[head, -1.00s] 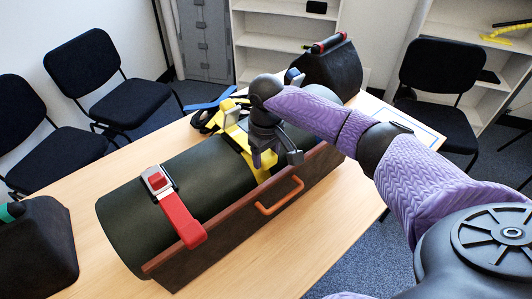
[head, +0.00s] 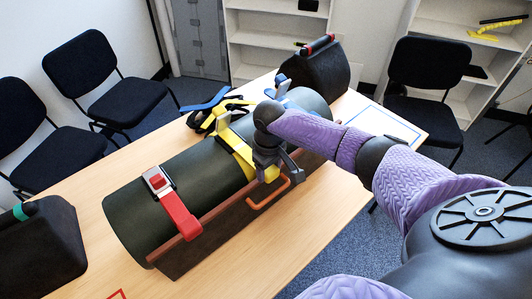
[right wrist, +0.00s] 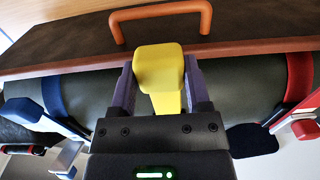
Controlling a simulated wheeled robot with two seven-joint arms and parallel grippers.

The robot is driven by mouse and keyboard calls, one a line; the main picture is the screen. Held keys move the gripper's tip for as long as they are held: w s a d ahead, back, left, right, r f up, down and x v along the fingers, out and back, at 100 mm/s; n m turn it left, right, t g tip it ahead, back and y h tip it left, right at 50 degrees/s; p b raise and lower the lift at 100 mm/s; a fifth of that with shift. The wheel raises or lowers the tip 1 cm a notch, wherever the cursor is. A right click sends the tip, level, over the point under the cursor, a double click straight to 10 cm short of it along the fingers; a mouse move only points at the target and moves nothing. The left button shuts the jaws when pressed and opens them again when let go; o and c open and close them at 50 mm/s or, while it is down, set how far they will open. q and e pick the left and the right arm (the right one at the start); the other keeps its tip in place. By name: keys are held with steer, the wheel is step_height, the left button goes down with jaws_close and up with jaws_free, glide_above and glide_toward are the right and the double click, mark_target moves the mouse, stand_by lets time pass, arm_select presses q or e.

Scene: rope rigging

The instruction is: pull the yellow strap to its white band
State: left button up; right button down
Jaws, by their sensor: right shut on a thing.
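The yellow strap (head: 236,148) lies over the middle of a dark green cylinder (head: 140,215) and comes down its near side. My right gripper (head: 272,172) is at the strap's near end, just above the brown board along the cylinder. In the right wrist view my gripper's two fingers (right wrist: 160,78) are shut on the thick yellow end of the strap (right wrist: 160,62), one on each side. My left gripper is not in view.
The brown board (head: 210,238) with an orange handle (head: 268,192) runs along the cylinder's near side. A red strap (head: 180,215) and a blue strap (head: 283,92) cross the cylinder on either side. Dark blocks stand at both table ends.

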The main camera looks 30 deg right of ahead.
steer(key=shift+w, duration=0.1)
steer(key=shift+c, duration=0.2)
jaws_free()
